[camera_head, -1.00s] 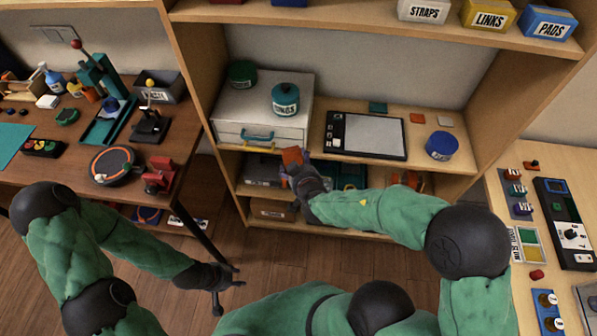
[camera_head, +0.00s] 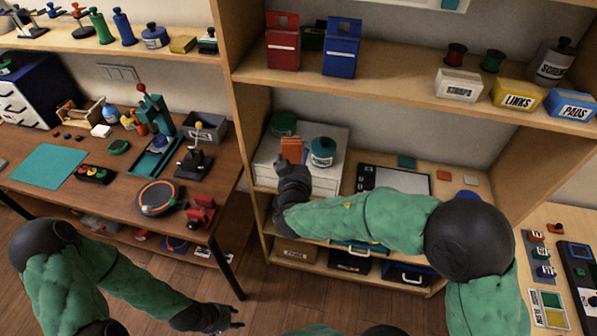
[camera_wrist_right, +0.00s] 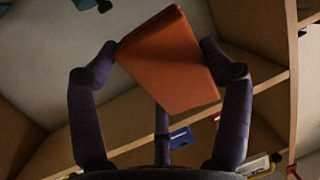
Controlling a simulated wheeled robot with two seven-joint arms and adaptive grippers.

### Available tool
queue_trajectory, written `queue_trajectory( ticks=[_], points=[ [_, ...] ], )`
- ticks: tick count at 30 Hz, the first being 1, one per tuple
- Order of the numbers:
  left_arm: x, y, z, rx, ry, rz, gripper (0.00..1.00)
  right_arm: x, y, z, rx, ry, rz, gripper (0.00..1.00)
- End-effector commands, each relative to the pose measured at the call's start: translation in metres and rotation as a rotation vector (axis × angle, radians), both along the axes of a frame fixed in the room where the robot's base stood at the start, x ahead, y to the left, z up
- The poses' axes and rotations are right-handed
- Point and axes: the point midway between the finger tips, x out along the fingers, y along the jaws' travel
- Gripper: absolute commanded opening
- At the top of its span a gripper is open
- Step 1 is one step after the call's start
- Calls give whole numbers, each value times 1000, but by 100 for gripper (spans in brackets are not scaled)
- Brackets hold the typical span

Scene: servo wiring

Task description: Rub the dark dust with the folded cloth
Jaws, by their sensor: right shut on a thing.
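The folded orange cloth (camera_head: 292,149) is held up by my right gripper (camera_head: 291,166), in front of the white drawer box on the shelf. In the right wrist view the cloth (camera_wrist_right: 172,62) sits between the fingers of my right gripper (camera_wrist_right: 165,75), which are shut on it. My left gripper (camera_head: 232,317) hangs low over the floor, empty; its fingers look spread apart. I cannot make out any dark dust in these views.
A teal labelled jar (camera_head: 322,152) stands on the white drawer box (camera_head: 332,182), close to the cloth. A framed panel (camera_head: 400,180) lies to its right. The upper shelf (camera_head: 390,97) overhangs this space. A workbench (camera_head: 100,190) with tools stands left.

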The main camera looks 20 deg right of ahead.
Motion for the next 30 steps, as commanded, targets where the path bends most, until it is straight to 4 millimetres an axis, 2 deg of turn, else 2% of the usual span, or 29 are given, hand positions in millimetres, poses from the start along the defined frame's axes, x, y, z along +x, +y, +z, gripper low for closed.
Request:
queue_trajectory(
  ticks=[1, 11, 21, 27, 30],
  points=[
    [0, 0, 10, 0, 0, 0, 40, 5, 3, 22, -5, -13, -9, 52],
    [0, 0, 48, 0, -1, 0, 40, 26, 14, 158, -42, -99, -98, 52],
    [0, 0, 82, 0, 0, 0, 40, 29, 36, 300, -78, -167, -161, 52],
    [0, 0, 97, 0, 0, 0, 40, 21, 47, 369, -96, -195, -186, 52],
    [0, 0, 102, 0, 0, 0, 40, 16, 51, 391, -104, -201, -195, 52]
  ],
)
